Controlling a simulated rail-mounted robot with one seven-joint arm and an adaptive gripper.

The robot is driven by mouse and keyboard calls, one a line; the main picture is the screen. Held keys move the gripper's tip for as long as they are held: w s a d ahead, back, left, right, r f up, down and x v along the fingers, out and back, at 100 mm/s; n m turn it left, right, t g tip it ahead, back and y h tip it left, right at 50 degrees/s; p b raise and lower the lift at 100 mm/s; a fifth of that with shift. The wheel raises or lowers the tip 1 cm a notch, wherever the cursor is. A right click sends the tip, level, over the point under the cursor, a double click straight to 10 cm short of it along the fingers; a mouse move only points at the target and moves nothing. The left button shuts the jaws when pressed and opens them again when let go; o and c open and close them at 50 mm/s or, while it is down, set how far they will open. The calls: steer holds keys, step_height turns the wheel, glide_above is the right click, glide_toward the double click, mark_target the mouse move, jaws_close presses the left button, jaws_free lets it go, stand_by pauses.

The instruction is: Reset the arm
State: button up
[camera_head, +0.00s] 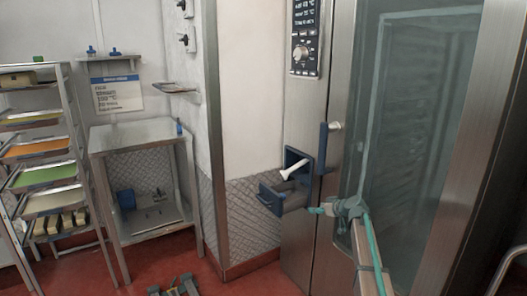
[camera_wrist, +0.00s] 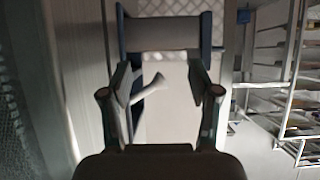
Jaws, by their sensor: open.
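My gripper (camera_wrist: 164,82) is open in the wrist view, with its two fingers apart and nothing clearly held between them. In the head view my gripper (camera_head: 318,210) is small, at the end of my arm in front of the tall steel oven. A blue drawer-like box (camera_head: 270,197) stands out from the oven front, just left of my gripper. A white rod-shaped piece (camera_head: 293,170) sticks up at the box; it also shows in the wrist view (camera_wrist: 150,88), beyond the fingers. I cannot tell whether a finger touches the box.
The glass oven door (camera_head: 415,110) with a blue handle (camera_head: 323,148) is close to my arm. A steel table (camera_head: 130,136) and a tray rack (camera_head: 45,150) stand at the left. An unclear dark object (camera_head: 174,289) is at the bottom edge. Red floor between is mostly clear.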

steer(key=s+a+f+m+g+h, duration=0.1)
steer(key=s+a+f+m+g, duration=0.35)
steer(key=s+f, duration=1.3)
steer(key=s+a+f+m+g+h, duration=0.15)
steer(key=s+f+g, duration=0.55)
steer(key=s+f, duration=1.05)
steer(key=s+f+g+h, duration=0.1)
steer(key=s+f+g, duration=0.15)
steer(key=s, duration=1.35)
steer(key=s+f+g+h, duration=0.2)
steer(key=s+g, duration=0.2)
steer(key=s, duration=1.2)
steer(key=s+f+g+h, duration=0.1)
steer(key=s+f+g, duration=0.2)
steer(key=s, duration=1.3)
steer(key=w+r+t+p, duration=0.1)
steer(key=w+r+p, duration=0.1)
steer(key=r+p, duration=0.6)
steer(key=w+r+t+p, duration=0.2)
steer(key=r+p, duration=0.6)
steer(key=p, duration=0.5)
steer(key=shift+w+a+r+t, duration=0.25)
steer(key=shift+w+t, duration=0.05)
steer(key=shift+w, duration=0.45)
